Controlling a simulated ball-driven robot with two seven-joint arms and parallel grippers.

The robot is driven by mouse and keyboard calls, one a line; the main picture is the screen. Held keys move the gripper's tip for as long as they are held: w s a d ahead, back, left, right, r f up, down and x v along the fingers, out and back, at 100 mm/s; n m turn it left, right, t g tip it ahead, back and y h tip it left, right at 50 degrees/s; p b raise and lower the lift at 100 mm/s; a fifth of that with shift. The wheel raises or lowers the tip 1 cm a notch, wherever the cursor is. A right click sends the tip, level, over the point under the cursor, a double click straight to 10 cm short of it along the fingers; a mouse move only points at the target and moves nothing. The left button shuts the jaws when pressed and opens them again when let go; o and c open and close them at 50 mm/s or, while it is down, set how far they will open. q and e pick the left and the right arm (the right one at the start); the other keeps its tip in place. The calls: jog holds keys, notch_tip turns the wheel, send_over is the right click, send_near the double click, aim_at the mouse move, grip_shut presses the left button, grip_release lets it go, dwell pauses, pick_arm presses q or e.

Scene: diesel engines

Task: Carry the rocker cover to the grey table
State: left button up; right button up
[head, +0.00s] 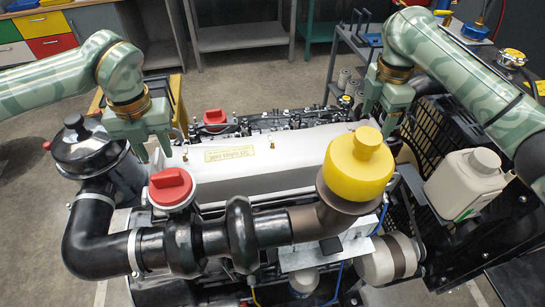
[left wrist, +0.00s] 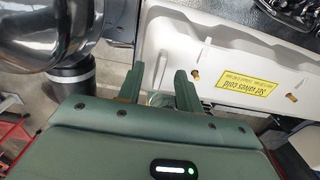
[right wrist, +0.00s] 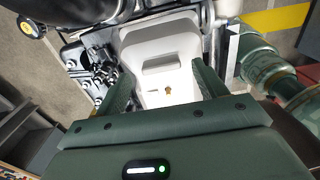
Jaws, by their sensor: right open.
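The rocker cover (head: 265,165) is a long pale silver cover with a yellow label, lying along the top of the engine. In the left wrist view its labelled side (left wrist: 215,60) shows, and in the right wrist view one end (right wrist: 165,55). My left gripper (head: 152,150) is open at the cover's left end; its fingers (left wrist: 158,85) are apart at the cover's corner. My right gripper (head: 378,118) is open by the right end; its fingers (right wrist: 155,90) stand wide, one on either side of that end in the picture. A grey table (head: 240,40) with a lower shelf stands at the back.
A black air cleaner (head: 88,150) stands left, a white bottle (head: 465,182) right. A grey trolley (head: 352,45) stands behind.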

pick_arm(q)
jog(key=shift+s+f, duration=0.15)
jog(key=shift+f, duration=0.35)
pick_arm(e)
jog(key=shift+s+f, duration=0.2)
jog(key=shift+f, duration=0.25)
pick_arm(q)
jog(key=shift+f, duration=0.1)
pick_arm(e)
jog(key=shift+w+f, duration=0.1)
jog(key=shift+f, duration=0.05)
pick_arm(q)
jog(key=c, duration=0.6)
pick_arm(e)
jog(key=c, duration=0.7)
pick_arm(q)
grip_shut()
pick_arm(e)
grip_shut()
